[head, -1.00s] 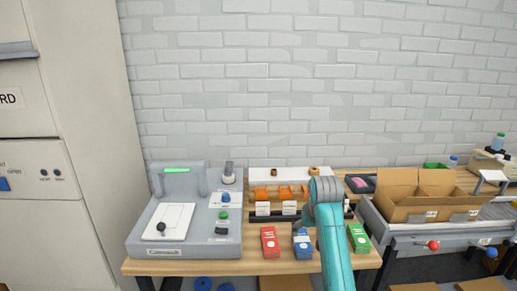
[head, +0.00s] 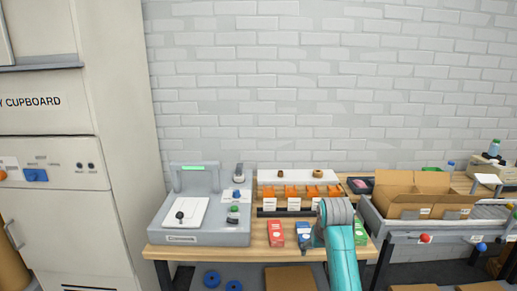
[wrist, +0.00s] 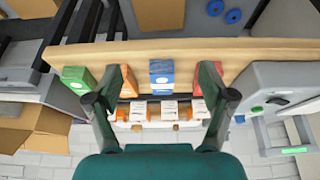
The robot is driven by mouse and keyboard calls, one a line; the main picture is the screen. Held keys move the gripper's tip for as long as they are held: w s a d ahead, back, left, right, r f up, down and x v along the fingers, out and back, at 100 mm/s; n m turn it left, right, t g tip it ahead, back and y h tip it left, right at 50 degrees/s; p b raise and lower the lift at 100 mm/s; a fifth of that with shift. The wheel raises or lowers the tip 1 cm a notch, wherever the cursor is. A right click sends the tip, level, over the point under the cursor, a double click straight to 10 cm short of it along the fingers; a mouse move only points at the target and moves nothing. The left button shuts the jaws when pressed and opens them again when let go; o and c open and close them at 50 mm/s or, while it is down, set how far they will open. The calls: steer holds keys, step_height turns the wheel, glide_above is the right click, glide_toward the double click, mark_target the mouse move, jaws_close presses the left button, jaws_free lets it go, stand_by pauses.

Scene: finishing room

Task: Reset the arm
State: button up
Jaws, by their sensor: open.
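My arm (head: 342,255) reaches up over the front of the bench in the head view, hiding part of the bench and a box edge. The gripper's fingers are hidden there. In the wrist view my gripper (wrist: 164,78) is open, its two dark fingers spread wide with nothing held between them. Beyond the gap stands a blue box (wrist: 162,75). A green box (wrist: 78,78) is left of the fingers. An orange-red box (wrist: 128,78) and a red box (wrist: 207,72) are partly hidden behind the fingers.
The wooden bench (head: 200,252) carries a grey machine (head: 215,236) at left and a rack of orange bins (head: 292,191) at the back. A cardboard carton (head: 402,195) stands on the conveyor at right. A tall cupboard (head: 110,200) is at far left.

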steer(key=s+f+t, duration=0.2)
steer(key=s+f, duration=0.7)
steer(key=f, duration=0.2)
steer(key=s+f+t, duration=0.1)
steer(key=s+f, duration=0.7)
steer(key=f, duration=0.4)
steer(key=s+f+t, duration=0.2)
steer(key=s+f, duration=0.1)
steer(key=s, duration=0.7)
steer(key=s+r+t, duration=0.1)
steer(key=s+r, duration=0.2)
steer(key=s, duration=0.6)
steer(key=s+r+t, duration=0.1)
steer(key=s+r, duration=0.2)
steer(key=s, duration=0.7)
steer(key=s+r+t, duration=0.2)
steer(key=s+r, duration=0.2)
steer(key=s, duration=0.5)
steer(key=s+r+t, duration=0.1)
steer(key=s+r, duration=0.6)
steer(key=r, duration=0.2)
steer(key=shift+r, duration=0.25)
